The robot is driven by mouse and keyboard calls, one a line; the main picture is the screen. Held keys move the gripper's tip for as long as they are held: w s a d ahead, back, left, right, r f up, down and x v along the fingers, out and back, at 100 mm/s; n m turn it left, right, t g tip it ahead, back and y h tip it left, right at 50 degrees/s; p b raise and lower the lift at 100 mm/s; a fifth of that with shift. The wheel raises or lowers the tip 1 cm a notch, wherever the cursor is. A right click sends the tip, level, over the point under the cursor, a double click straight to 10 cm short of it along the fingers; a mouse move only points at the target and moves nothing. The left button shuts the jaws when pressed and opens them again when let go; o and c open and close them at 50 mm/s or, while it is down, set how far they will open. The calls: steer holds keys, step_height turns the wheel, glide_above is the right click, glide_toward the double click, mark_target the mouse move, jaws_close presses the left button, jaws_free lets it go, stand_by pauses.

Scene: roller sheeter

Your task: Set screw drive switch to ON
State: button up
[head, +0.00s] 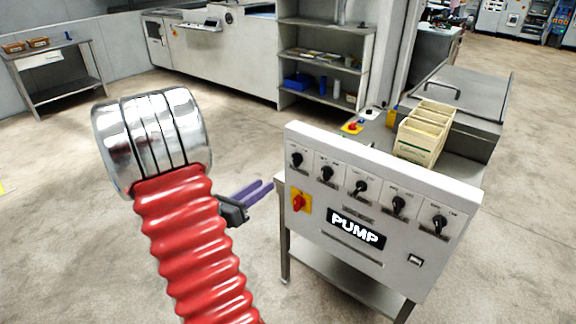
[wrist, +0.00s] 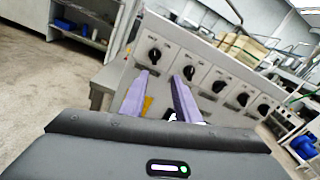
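The white control panel (head: 375,170) bears a row of several black rotary knobs, the leftmost (head: 296,160) and the rightmost (head: 439,222) among them. Their labels are too small to read, so I cannot tell which is the screw drive switch. My gripper (head: 268,186) has two purple fingers and is left of the panel, pointing toward it. In the wrist view the fingers (wrist: 160,77) are apart with nothing between them. The leftmost knob (wrist: 154,55) shows just beyond the gap and the second knob (wrist: 188,72) just beyond the right fingertip.
A red switch on a yellow plate (head: 299,202), a PUMP sign (head: 356,231) and a small rocker switch (head: 415,260) are lower on the panel. A crate (head: 422,135) stands behind it. Shelves (head: 322,75) and a side table (head: 52,60) are farther back. The floor at left is clear.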

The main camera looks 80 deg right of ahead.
mark_target(294, 163)
steer(key=shift+d+f+n+t+h, duration=0.4)
steer(key=shift+d+f+n, duration=0.2)
steer(key=shift+d+n, duration=0.15)
steer(key=shift+d, duration=0.1)
steer(key=x, duration=1.3)
steer(key=shift+s+d, duration=0.2)
steer(key=shift+d, duration=0.1)
steer(key=shift+c, duration=0.2)
jaws_close()
